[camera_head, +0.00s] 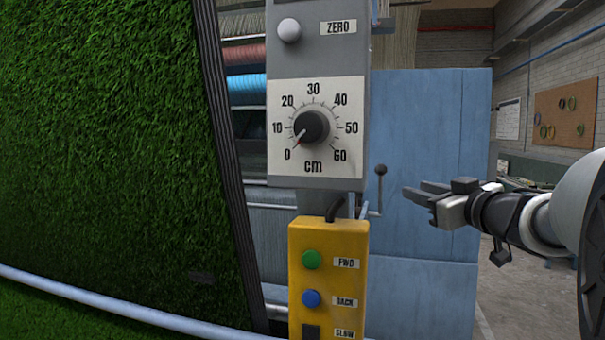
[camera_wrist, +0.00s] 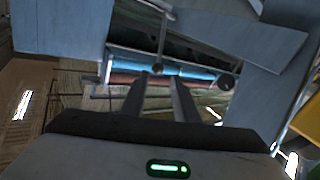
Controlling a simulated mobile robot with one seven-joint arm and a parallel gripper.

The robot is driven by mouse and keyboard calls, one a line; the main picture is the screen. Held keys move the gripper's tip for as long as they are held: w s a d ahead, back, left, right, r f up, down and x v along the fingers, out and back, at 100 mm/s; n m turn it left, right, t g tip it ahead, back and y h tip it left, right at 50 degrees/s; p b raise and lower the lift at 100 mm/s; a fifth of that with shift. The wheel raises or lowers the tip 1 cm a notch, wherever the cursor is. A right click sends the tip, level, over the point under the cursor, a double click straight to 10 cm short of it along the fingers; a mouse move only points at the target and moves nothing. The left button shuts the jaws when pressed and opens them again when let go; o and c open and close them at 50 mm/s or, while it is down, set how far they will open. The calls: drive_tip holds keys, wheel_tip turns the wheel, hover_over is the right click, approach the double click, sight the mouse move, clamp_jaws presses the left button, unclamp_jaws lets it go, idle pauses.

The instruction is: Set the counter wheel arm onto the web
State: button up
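The green turf web (camera_head: 100,130) fills the left of the head view, with a dark ribbed edge strip. A thin lever with a black ball knob (camera_head: 380,170) stands just right of the grey dial box; I cannot tell whether it belongs to the counter wheel arm. My gripper (camera_head: 412,192) is right of this lever, pointing left, open and empty. In the wrist view its two fingers (camera_wrist: 160,98) are apart. Beyond them are a rod with a ball end (camera_wrist: 157,68) and a dark round piece (camera_wrist: 226,82), perhaps the wheel. Contact with the web is not visible.
A grey box with a cm dial (camera_head: 312,126) and a yellow button box (camera_head: 328,285) stand between web and gripper. A blue panel (camera_head: 430,130) is behind. A pale rail (camera_head: 120,312) crosses the lower left. Open floor (camera_head: 525,300) shows at right.

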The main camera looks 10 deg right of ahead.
sight(382, 180)
drive_tip(key=w, duration=0.5)
drive_tip(key=w+a+p, duration=0.1)
drive_tip(key=w, duration=0.5)
drive_tip(key=w+a, duration=0.1)
drive_tip(key=w, duration=0.5)
drive_tip(key=shift+a, duration=0.25)
clamp_jaws()
